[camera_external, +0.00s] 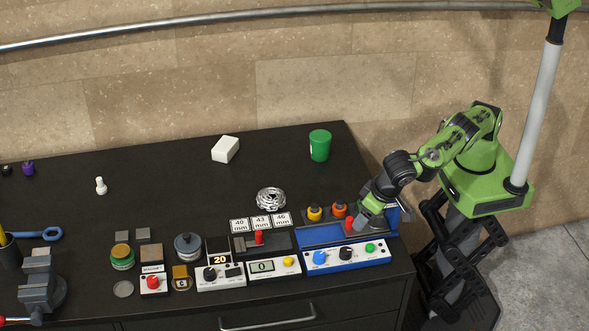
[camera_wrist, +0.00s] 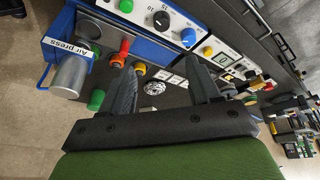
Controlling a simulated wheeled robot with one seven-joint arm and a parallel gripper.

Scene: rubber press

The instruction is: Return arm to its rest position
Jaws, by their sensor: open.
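My arm is mounted on a green base right of the black bench and reaches left and down over it. My gripper (camera_external: 362,214) is over the right end of the bench, close to the blue air press (camera_external: 321,236). In the wrist view the two dark fingers of my gripper (camera_wrist: 162,80) stand wide apart with nothing held between them. The labelled air press (camera_wrist: 50,50) is at the upper left there, with its silver cylinder (camera_wrist: 72,75) left of the fingers. In the external view I cannot tell whether the fingertips touch the press.
A red knob (camera_external: 349,223) is beside my gripper, with yellow (camera_external: 314,213) and orange (camera_external: 339,209) knobs nearby. The control panel (camera_external: 345,255) lines the front edge. A green cup (camera_external: 320,145) and white block (camera_external: 225,149) stand farther back. The back of the bench is mostly clear.

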